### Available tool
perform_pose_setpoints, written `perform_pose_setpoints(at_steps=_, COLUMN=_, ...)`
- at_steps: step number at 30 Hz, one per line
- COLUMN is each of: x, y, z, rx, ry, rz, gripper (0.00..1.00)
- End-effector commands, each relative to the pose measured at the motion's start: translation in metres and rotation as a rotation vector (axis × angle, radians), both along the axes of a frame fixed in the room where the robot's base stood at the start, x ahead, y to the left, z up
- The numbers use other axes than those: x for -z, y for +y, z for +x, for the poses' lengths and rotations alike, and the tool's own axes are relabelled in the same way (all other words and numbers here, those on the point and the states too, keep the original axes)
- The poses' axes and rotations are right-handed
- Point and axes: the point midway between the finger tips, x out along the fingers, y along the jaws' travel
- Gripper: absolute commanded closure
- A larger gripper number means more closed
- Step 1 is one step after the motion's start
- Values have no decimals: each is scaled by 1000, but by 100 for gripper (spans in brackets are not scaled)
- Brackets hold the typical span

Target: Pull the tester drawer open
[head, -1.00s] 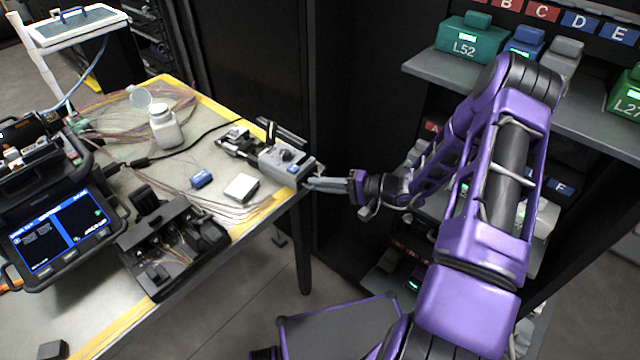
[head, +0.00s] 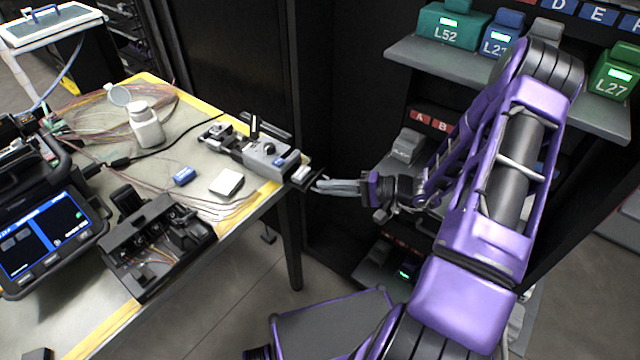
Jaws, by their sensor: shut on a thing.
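The tester (head: 264,154) is a grey box with a dark knob and a small blue part, at the right corner of the table. Its drawer (head: 304,175) juts out from the tester's right end, past the table edge, and is partly open. My gripper (head: 318,185) reaches in from the right, with its fingers at the outer end of the drawer. It is shut on the drawer's front. The fingers hide the exact grip point.
The table (head: 232,222) holds a splicer with a screen (head: 45,235), a black open fixture (head: 155,245), a white bottle (head: 146,125), a white box (head: 226,183) and a blue piece (head: 183,176). Shelves with labelled modules (head: 452,28) stand at the right, close to my arm.

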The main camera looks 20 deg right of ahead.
Motion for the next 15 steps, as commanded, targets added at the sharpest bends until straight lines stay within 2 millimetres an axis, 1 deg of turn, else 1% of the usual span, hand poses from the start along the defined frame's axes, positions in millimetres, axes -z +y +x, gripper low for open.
perform_pose_setpoints(at_steps=5, x=0, y=0, z=0, rx=1, ry=0, rz=-1, gripper=100)
perform_pose_setpoints(at_steps=6, x=0, y=0, z=1, rx=1, ry=0, rz=-1, gripper=86)
perform_pose_setpoints(at_steps=10, x=0, y=0, z=1, rx=1, ry=0, rz=-1, gripper=63)
perform_pose_setpoints(at_steps=11, x=0, y=0, z=1, rx=1, ry=0, rz=-1, gripper=59)
perform_pose_setpoints(at_steps=15, x=0, y=0, z=1, rx=0, ry=1, rz=-1, gripper=59)
